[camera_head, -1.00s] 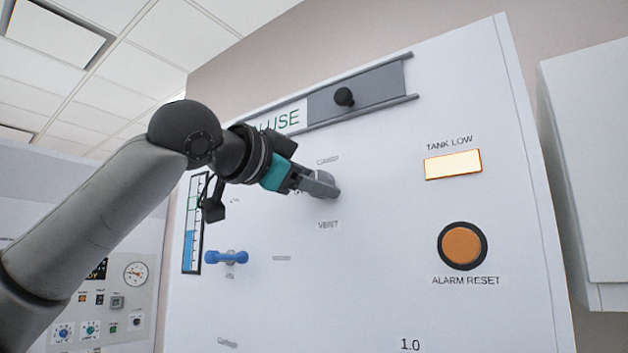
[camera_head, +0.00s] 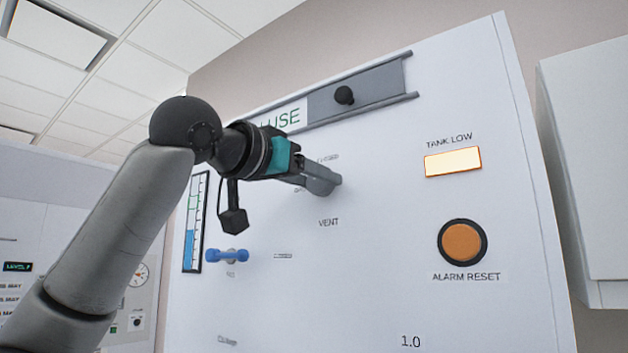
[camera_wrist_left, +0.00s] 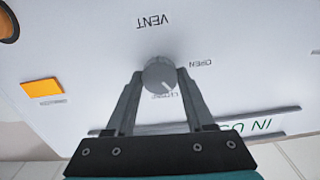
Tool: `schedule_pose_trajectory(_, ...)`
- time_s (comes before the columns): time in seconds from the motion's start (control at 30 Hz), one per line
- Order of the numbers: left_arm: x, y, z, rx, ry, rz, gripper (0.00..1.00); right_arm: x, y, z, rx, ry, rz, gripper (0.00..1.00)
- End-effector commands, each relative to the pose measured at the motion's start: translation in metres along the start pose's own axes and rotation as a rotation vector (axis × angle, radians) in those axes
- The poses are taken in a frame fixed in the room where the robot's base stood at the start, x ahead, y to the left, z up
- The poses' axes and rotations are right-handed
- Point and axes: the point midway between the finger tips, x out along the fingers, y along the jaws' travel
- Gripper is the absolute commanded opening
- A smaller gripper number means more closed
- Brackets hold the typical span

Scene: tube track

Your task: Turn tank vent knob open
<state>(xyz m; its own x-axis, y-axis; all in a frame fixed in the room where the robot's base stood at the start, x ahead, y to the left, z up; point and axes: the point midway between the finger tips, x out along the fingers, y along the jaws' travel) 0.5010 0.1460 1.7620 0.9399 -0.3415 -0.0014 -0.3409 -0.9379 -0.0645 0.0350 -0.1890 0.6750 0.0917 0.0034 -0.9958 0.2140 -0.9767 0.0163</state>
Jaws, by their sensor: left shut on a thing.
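The grey round vent knob (camera_wrist_left: 160,74) stands out from the white panel between the VENT, OPEN and CLOSED labels in the left wrist view. A pale mark on its face points to the lower right, between CLOSED and OPEN and nearer CLOSED. My left gripper (camera_wrist_left: 158,80) is shut on the knob, one finger on each side. In the head view my left gripper (camera_head: 322,178) reaches the panel just above the VENT label and mostly covers the knob. My right gripper is out of view.
The panel also carries an orange ALARM RESET button (camera_head: 462,244), a lit TANK LOW lamp (camera_head: 453,163), a blue handle (camera_head: 227,256), a level gauge (camera_head: 195,222) and a sliding sign with a black knob (camera_head: 344,96) above. Panel space below VENT is clear.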

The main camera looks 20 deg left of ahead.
Motion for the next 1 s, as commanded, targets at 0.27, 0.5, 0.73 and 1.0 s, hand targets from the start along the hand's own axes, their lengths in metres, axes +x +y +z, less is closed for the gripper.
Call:
schedule_pose_trajectory(0.27, 0.0, 0.0, 0.0, -0.265, 0.004, 0.002, 0.0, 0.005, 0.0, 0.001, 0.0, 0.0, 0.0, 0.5)
schedule_pose_trajectory(0.5, 0.0, -0.001, 0.0, -0.492, 0.005, 0.002, 0.0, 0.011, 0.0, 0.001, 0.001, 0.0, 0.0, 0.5)
schedule_pose_trajectory(0.73, -0.001, -0.002, 0.0, -0.695, 0.005, 0.001, 0.0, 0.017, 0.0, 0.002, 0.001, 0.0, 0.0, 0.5)
schedule_pose_trajectory(1.0, -0.001, -0.003, 0.0, -0.87, 0.005, 0.001, 0.0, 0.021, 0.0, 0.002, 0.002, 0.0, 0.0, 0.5)
